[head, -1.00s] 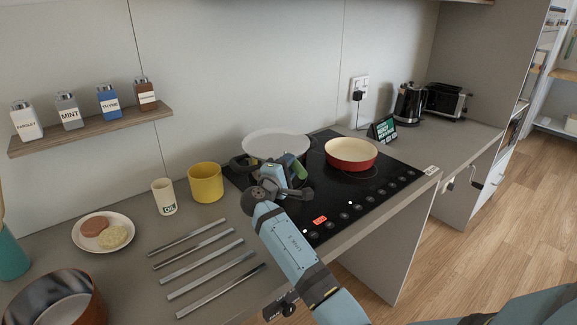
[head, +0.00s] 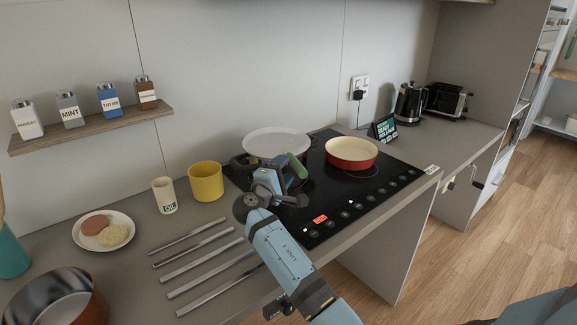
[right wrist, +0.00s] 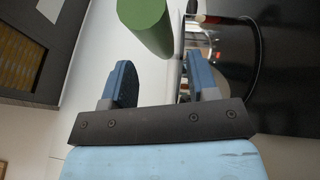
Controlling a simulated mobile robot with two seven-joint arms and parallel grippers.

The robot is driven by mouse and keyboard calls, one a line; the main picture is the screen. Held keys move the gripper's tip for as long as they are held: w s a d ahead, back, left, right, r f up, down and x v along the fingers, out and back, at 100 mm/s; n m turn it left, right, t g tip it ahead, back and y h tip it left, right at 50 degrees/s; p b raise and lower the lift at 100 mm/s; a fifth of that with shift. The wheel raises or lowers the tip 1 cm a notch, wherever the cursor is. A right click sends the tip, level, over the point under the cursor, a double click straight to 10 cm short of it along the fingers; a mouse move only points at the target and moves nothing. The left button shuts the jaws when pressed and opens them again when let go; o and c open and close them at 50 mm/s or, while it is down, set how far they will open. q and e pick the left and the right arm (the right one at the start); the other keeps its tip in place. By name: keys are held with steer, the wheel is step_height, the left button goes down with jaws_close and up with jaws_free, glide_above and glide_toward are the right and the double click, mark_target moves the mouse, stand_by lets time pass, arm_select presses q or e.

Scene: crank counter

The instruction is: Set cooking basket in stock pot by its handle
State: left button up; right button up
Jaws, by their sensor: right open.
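My right gripper (head: 294,172) is over the left part of the cooktop, with its jaws open. A green cylinder, like a handle (head: 298,167), shows at its fingertips. In the right wrist view the green handle (right wrist: 146,22) lies just beyond the open fingers (right wrist: 160,85), with nothing between them. A shiny steel vessel wall (right wrist: 222,55) shows beside it; I cannot tell whether it is the basket or the stock pot. A copper-coloured pot (head: 75,310) with a steel inside stands at the lower left. My left gripper is not in view.
A pale round pan or lid (head: 277,139) is at the cooktop's back left, and a red pan (head: 352,154) stands right of it. A yellow mug (head: 205,182), an oil cup (head: 164,195), a food plate (head: 78,238) and several metal bars (head: 205,258) occupy the counter's left.

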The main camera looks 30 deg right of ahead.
steer(key=r+v, duration=0.1)
steer(key=v, duration=0.7)
steer(key=shift+s+a+f+b, duration=0.2)
steer(key=shift+a+f+b, duration=0.2)
steer(key=shift+f, duration=0.1)
steer(key=shift+f, duration=0.1)
